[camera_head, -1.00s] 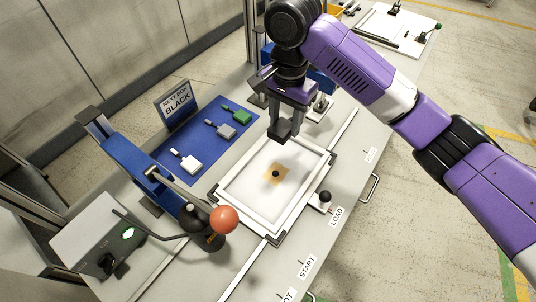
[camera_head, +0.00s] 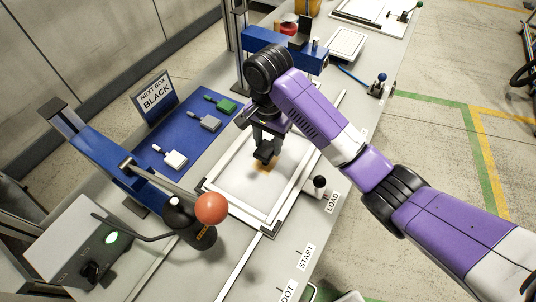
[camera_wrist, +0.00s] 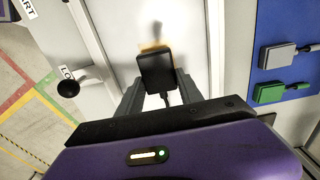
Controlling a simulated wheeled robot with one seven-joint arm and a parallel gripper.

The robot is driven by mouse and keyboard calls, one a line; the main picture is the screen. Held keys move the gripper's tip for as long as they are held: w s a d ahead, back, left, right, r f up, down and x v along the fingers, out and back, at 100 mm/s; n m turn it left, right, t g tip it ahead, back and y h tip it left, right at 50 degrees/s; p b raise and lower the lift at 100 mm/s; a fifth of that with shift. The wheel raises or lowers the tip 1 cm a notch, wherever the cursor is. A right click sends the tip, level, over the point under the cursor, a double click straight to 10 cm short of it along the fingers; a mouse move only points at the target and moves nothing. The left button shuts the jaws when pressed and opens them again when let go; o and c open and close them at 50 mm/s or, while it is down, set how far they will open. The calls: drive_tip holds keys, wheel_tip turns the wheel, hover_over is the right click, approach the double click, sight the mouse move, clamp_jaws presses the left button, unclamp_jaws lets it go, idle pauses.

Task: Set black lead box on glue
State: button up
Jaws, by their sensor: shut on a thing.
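My gripper (camera_head: 266,143) is shut on the black lead box (camera_wrist: 158,70). In the wrist view the box sits between the two fingers, with its short lead toward my wrist. The box is over the white plate (camera_head: 238,190), close to the amber glue patch (camera_head: 263,167). In the wrist view the glue (camera_wrist: 150,46) shows as a thin strip beyond the box's far edge; the rest is hidden by the box. I cannot tell whether the box touches the glue.
White, grey (camera_head: 205,121) and green (camera_head: 221,102) lead boxes lie on the blue mat (camera_head: 190,140) under a "NEXT BOX BLACK" sign (camera_head: 155,95). A lever with an orange ball (camera_head: 211,208) stands in front. A black-knobbed clamp (camera_head: 319,184) stands right of the plate.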

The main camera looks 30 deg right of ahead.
sight(268, 145)
drive_tip(key=shift+f, duration=2.2)
drive_tip(key=shift+f, duration=0.1)
drive_tip(key=o, duration=1.4)
wheel_tip(268, 145, up, 12)
drive_tip(key=p, duration=0.3)
drive_tip(key=shift+p, duration=0.4)
